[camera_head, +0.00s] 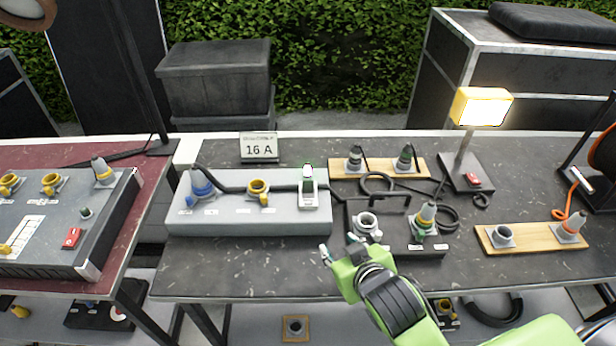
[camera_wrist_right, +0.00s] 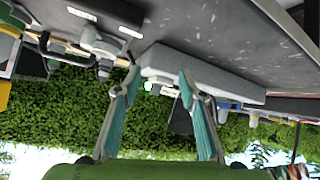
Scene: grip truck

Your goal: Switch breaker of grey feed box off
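The light grey feed box (camera_head: 285,218) stands on the dark middle table. It carries a blue socket (camera_head: 202,186), a yellow socket (camera_head: 258,190) and, at its right end, a pale upright breaker (camera_head: 308,192) with a lit green top. My right gripper (camera_head: 338,246) is in front of the box's right end, apart from the breaker and nearer the table's front. In the right wrist view, which looks upside down, its two fingers (camera_wrist_right: 160,82) are spread with nothing held between them. The grey box (camera_wrist_right: 205,76) and a green light show beyond them. My left gripper is out of view.
A dark box (camera_head: 425,240) with plugs stands close to the right gripper. Wooden socket boards (camera_head: 485,235), a lit work lamp (camera_head: 482,107) and cables lie right. A "16 A" sign (camera_head: 259,148) stands behind. Another panel (camera_head: 60,245) is on the left table. Front tabletop is clear.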

